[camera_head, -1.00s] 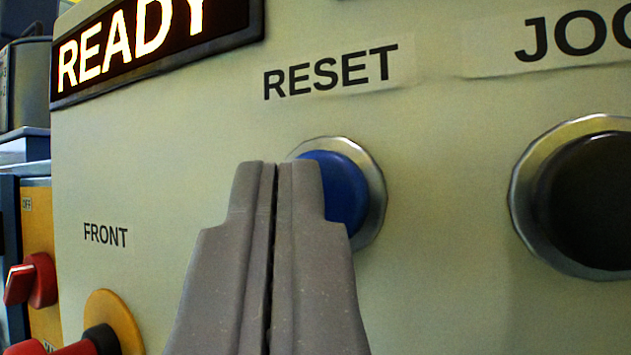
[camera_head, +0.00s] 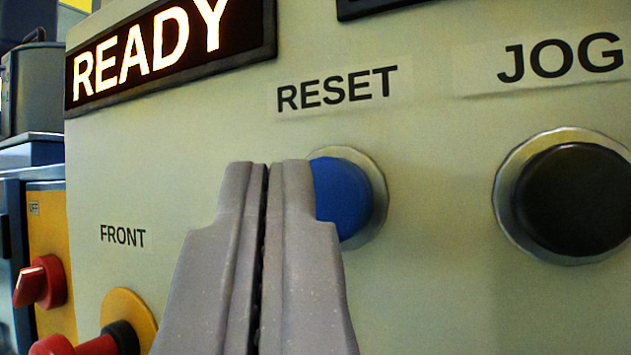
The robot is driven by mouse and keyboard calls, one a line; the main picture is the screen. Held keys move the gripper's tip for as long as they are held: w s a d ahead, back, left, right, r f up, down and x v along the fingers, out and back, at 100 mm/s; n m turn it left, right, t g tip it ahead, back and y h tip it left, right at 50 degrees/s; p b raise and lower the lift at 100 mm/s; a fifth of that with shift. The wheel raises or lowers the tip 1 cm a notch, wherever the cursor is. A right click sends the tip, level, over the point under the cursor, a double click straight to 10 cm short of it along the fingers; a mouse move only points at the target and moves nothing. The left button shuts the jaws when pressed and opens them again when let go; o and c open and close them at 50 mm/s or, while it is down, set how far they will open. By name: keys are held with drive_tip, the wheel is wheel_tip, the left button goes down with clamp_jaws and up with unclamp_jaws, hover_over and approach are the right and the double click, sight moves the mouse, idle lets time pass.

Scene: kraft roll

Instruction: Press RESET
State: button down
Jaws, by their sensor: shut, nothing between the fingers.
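The RESET button (camera_head: 342,199) is a round blue push button in a metal ring, below the printed RESET label (camera_head: 337,90) on a pale panel. My gripper (camera_head: 267,168) is shut and empty, its grey fingers side by side. The fingertips overlap the left part of the blue button in the picture, so that part of the button and ring is hidden. I cannot tell whether the fingertips touch the button.
A black JOG button (camera_head: 575,200) in a metal ring is to the right. A lit READY sign (camera_head: 165,50) is at the upper left. Below the FRONT label (camera_head: 122,236) are a yellow disc and red control (camera_head: 70,345). A red switch (camera_head: 42,282) sits on a yellow box at far left.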

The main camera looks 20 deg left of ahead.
drive_tip(key=shift+s, duration=0.1)
drive_tip(key=s, duration=0.4)
drive_tip(key=shift+s+a+b, duration=0.1)
drive_tip(key=shift+s+b, duration=0.3)
idle(0.5)
